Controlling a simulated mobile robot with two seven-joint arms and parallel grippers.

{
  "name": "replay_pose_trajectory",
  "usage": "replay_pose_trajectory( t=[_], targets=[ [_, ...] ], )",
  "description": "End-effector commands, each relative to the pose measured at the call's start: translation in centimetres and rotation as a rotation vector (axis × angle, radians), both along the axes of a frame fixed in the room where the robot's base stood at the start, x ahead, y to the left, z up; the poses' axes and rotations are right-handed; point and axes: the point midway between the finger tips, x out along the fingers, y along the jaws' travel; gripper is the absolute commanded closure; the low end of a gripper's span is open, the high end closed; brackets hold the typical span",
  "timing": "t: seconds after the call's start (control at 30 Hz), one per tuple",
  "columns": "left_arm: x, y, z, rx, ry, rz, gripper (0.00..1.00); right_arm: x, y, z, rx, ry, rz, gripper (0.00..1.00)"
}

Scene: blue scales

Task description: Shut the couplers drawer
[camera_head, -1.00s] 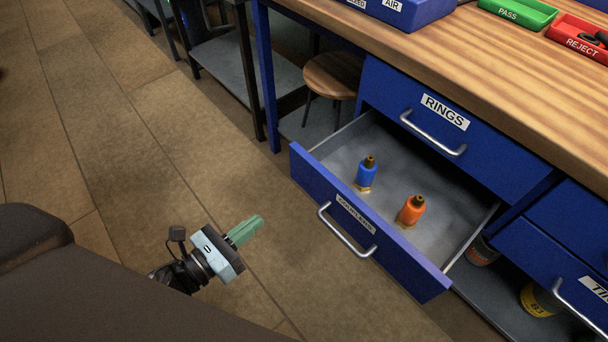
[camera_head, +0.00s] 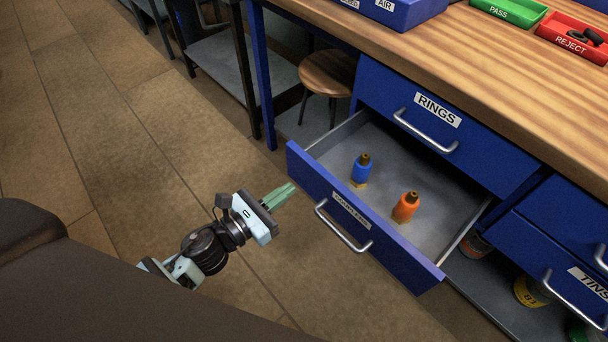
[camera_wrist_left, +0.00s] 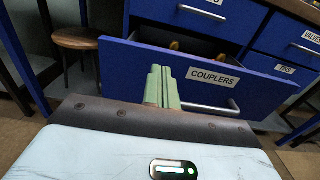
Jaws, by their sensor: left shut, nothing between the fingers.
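The couplers drawer (camera_head: 352,219) is pulled well out below the rings drawer (camera_head: 428,118), with a blue front and a silver bar handle (camera_head: 342,229). In it stand a blue coupler (camera_head: 361,171) and an orange coupler (camera_head: 405,207). My left gripper (camera_head: 289,190), with green fingers, is shut and empty just in front of the drawer's left part, left of the handle. The left wrist view shows the fingers (camera_wrist_left: 160,87) pointing at the drawer front, left of its label (camera_wrist_left: 213,78). Contact cannot be told. My right gripper is out of view.
The wooden worktop (camera_head: 480,70) carries a green pass tray (camera_head: 511,11), a red reject tray (camera_head: 572,39) and a blue bin (camera_head: 395,12). A round stool (camera_head: 328,75) stands under the bench. The tins drawer (camera_head: 560,272) is at the right. The floor left of the drawer is clear.

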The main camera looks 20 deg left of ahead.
Motion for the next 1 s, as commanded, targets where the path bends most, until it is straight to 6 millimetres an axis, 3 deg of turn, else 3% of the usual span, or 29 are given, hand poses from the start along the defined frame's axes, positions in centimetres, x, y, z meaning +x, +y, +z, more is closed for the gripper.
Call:
replay_pose_trajectory(
  t=[0.2,0.4,1.0],
  targets=[
    [3.2,-1.8,0.1,-0.001,-0.002,0.001,1.0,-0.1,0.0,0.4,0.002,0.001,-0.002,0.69],
    [4.8,-2.8,0.0,-0.001,0.0,0.001,1.0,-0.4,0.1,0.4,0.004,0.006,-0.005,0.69],
    [5.2,-2.9,0.0,-0.001,0.001,0.0,1.0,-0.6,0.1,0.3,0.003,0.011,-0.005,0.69]
  ],
)
